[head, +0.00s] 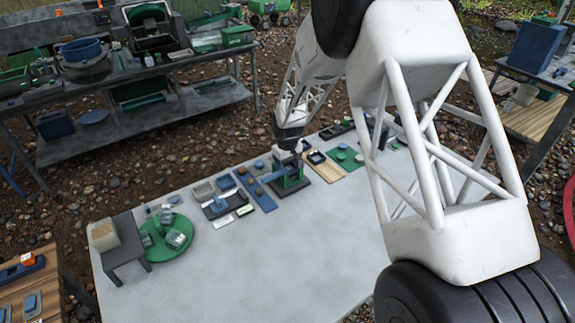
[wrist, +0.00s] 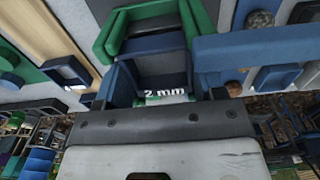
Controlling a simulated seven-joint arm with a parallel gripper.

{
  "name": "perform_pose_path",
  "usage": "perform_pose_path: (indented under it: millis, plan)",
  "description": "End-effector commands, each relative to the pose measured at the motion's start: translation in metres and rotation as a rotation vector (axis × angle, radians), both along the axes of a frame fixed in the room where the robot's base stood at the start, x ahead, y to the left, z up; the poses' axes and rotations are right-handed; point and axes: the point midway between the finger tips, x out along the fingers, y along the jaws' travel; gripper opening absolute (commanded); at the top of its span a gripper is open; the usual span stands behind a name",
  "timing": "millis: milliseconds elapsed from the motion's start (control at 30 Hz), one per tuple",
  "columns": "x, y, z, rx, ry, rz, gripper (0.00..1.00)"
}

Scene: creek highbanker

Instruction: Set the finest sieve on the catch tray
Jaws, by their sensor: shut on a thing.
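My gripper (head: 290,148) is over the far middle part of the grey table, at a dark and green stand-like thing (head: 291,180). In the wrist view my gripper (wrist: 165,92) is shut on a dark blue-grey piece (wrist: 150,62) with a white label reading "2 mm". I take this piece for a sieve, but its mesh does not show. A green frame (wrist: 112,35) stands right around or behind it; I cannot tell whether they touch. I cannot tell which thing is the catch tray, nor whether the held sieve is the finest one.
The near part of the grey table (head: 250,270) is bare. A round green tray (head: 150,252) with clear blocks and a small dark stand (head: 137,252) are at the left. Blue boards (head: 262,199) lie left of my gripper, a wooden board (head: 322,172) right of it.

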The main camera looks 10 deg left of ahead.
Motion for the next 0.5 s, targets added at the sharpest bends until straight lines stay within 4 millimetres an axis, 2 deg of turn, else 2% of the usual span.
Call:
perform_pose_path:
  millis: [500]
  plan:
    - [0.0001, -0.0001, -0.0033, 0.000, 0.000, 0.000, 0.43]
